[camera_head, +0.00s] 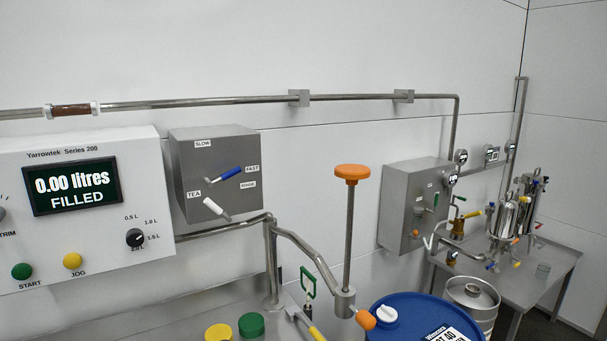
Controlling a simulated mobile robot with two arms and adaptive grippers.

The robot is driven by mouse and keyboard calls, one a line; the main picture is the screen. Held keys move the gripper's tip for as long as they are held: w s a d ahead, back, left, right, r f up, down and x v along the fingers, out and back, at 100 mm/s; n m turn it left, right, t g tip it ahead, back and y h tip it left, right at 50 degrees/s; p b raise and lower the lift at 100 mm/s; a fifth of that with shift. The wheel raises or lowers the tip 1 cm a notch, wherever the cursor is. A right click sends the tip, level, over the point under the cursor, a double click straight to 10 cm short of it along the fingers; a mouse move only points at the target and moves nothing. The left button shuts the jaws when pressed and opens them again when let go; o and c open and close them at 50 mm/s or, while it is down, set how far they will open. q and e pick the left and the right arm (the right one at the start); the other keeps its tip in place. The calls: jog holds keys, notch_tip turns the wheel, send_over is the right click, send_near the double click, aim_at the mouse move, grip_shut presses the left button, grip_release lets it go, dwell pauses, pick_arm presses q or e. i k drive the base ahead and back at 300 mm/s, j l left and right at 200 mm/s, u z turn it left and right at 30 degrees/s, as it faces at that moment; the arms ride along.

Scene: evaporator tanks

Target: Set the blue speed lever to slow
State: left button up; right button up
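The blue speed lever (231,173) is on the front of a grey metal box (197,147) on the wall, left of centre in the head view. The lever points up and to the right, towards the label FAST (252,168). The label SLOW (203,144) is above and to the left of its pivot. A white lever (213,206) sits lower on the same box, between the labels TEA and RINSE, and slants down to the right. Neither of my grippers is in view.
A white control panel (130,180) reading 0.00 litres FILLED stands left of the box. Below are pipes, an upright rod with an orange knob (351,172), a blue drum (405,322) and yellow and green caps. The wall above the box is clear apart from a horizontal pipe (210,103).

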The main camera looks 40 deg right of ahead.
aim_at(236, 169)
jog(key=z, duration=0.9)
